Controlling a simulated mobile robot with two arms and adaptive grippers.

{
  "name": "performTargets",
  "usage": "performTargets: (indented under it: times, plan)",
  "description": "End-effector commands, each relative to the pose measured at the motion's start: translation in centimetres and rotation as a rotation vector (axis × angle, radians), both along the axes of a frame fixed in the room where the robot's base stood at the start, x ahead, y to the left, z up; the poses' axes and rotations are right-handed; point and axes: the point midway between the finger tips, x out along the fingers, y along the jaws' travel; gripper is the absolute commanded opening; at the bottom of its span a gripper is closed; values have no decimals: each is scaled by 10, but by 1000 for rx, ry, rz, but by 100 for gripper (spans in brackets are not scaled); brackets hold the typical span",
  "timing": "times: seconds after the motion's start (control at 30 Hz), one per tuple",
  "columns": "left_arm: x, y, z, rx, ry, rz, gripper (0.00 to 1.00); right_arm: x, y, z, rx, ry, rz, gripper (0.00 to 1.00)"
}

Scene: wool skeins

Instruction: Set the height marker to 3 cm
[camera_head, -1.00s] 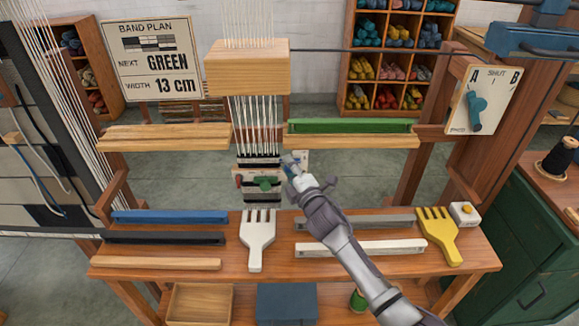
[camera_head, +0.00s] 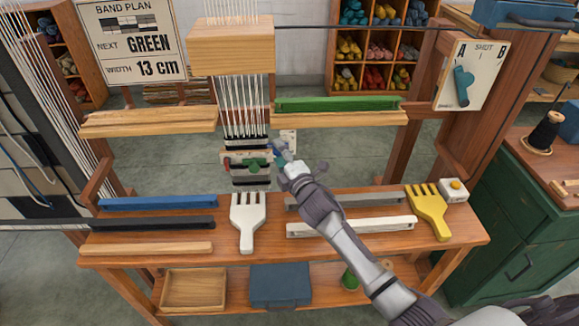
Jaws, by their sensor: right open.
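My right gripper (camera_head: 279,150) is open, just right of the striped woven band (camera_head: 246,144) that hangs from the white warp threads. A pale upright plate with small dark marks (camera_head: 289,136) shows behind the gripper and is partly covered by it. I cannot read its marks or make out a height marker on it. A wooden bar with a green knob (camera_head: 252,164) crosses the band, left of and a little below the fingertips. I cannot tell whether the fingers touch anything. My left gripper is not in view.
A bench (camera_head: 330,250) below holds a white fork-shaped beater (camera_head: 247,222), a yellow one (camera_head: 429,211) and several coloured bars. A wooden block (camera_head: 230,50) is above the band. A green bar (camera_head: 338,104) lies on the right ledge. A sign (camera_head: 131,42) reads "NEXT GREEN, WIDTH 13 cm".

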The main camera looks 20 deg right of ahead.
Motion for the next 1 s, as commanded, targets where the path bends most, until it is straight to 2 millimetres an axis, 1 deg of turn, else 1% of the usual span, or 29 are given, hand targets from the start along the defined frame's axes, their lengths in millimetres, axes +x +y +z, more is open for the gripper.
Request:
performTargets:
  times: [0.3, 0.4, 0.5, 0.67, 1.0]
  plan:
    - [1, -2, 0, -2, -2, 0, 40, -67, -7, -2, 2, 3, 2, 55]
    - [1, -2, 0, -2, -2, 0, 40, -84, -10, -1, 1, 3, 0, 55]
    - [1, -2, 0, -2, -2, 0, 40, -97, -11, -1, 0, 2, 1, 55]
    - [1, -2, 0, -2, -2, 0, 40, -105, -12, 0, 0, 1, 1, 55]
    - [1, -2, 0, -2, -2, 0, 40, -106, -12, 0, 0, 0, 1, 55]
